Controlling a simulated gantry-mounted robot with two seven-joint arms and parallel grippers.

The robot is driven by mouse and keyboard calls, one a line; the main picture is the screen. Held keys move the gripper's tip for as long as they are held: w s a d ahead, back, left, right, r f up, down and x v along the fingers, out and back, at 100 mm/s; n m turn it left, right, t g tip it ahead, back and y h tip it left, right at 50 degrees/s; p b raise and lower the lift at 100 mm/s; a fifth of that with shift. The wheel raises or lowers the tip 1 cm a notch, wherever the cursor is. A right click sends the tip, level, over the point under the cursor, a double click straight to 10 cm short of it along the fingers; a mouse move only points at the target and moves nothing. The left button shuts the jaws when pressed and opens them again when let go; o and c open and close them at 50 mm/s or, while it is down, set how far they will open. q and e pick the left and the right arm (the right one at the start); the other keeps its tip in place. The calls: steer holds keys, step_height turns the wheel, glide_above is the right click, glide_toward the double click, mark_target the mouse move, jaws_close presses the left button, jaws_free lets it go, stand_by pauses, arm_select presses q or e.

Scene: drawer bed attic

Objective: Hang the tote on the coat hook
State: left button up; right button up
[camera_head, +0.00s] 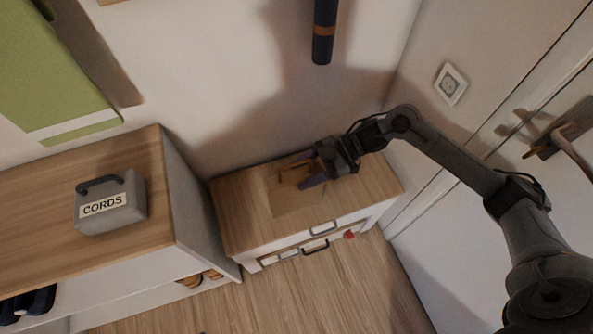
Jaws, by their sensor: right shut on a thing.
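A tan, flat-sided shape (290,201), which looks like the tote, is at the top of the low wooden-topped cabinet. Thin brown strap-like parts show at its upper edge. My right gripper (314,172) is over the cabinet top at the tote's upper right, shut on the tote near its straps. A small purple piece shows at the fingers; I cannot tell what it is. The exact grip, and whether the tote touches the cabinet, cannot be made out. No coat hook can be clearly made out. My left gripper is not in view.
The low cabinet (235,225) has drawers in front. A taller shelf unit (40,235) at left bears a grey CORDS box (113,204). A dark cylinder (323,35) is at the wall above. A door with a handle (570,130) stands at right. Floor in front is clear.

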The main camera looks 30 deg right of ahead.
steer(key=w+a+f+b, duration=0.5)
steer(key=w+a+f, duration=0.2)
steer(key=f, duration=0.2)
steer(key=shift+f+b, duration=0.25)
steer(key=shift+b, duration=0.15)
steer(key=shift+w, duration=0.2)
steer(key=shift+d+f, duration=0.1)
steer(key=shift+f, duration=0.1)
steer(key=o, duration=1.5)
steer(key=shift+o, duration=0.2)
